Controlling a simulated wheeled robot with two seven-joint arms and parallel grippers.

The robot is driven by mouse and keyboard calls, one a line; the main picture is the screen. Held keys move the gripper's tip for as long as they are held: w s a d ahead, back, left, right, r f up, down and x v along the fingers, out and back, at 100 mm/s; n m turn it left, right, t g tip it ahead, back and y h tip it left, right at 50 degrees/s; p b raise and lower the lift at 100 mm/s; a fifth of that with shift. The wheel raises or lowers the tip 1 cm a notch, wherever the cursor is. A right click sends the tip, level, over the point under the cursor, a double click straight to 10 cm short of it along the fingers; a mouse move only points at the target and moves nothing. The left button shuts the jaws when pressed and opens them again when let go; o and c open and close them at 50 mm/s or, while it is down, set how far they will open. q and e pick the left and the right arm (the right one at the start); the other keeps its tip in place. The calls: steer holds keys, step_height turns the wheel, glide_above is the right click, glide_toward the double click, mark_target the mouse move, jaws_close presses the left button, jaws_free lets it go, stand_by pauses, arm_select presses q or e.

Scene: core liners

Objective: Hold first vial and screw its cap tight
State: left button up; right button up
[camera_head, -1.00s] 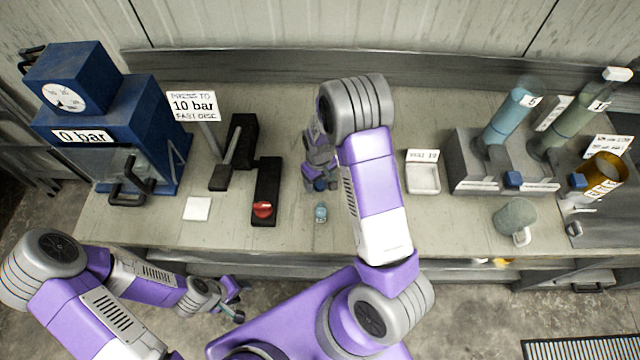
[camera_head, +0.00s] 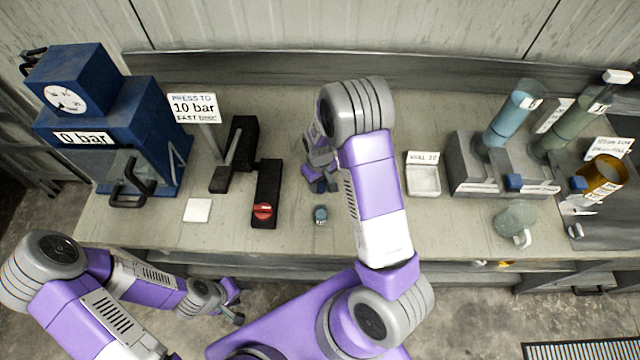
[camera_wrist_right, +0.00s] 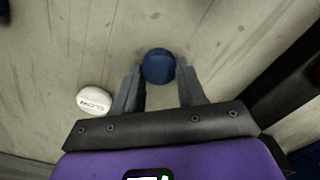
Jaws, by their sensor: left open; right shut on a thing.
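My right gripper (camera_head: 320,187) is low over the middle of the bench, partly hidden by its own arm in the head view. The right wrist view shows its fingers (camera_wrist_right: 160,85) shut on a round dark blue cap (camera_wrist_right: 158,66), seen from above. Whether a vial is under this cap is hidden. A small vial-like thing with a blue-grey top (camera_head: 320,215) stands on the bench just in front of the right gripper, apart from it. My left gripper (camera_head: 235,300) is open and empty, in front of the bench edge.
A white lettered disc (camera_wrist_right: 95,101) lies beside the right fingers. A black fixture with a red knob (camera_head: 263,211) and a white pad (camera_head: 198,210) are to the left, near the blue press (camera_head: 110,130). A white tray (camera_head: 423,181) and grey rack (camera_head: 500,178) are to the right.

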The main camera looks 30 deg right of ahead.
mark_target(320, 185)
arm_select(q)
steer(key=shift+r, duration=0.25)
arm_select(e)
step_height(320, 185, up, 10)
stand_by(0.4)
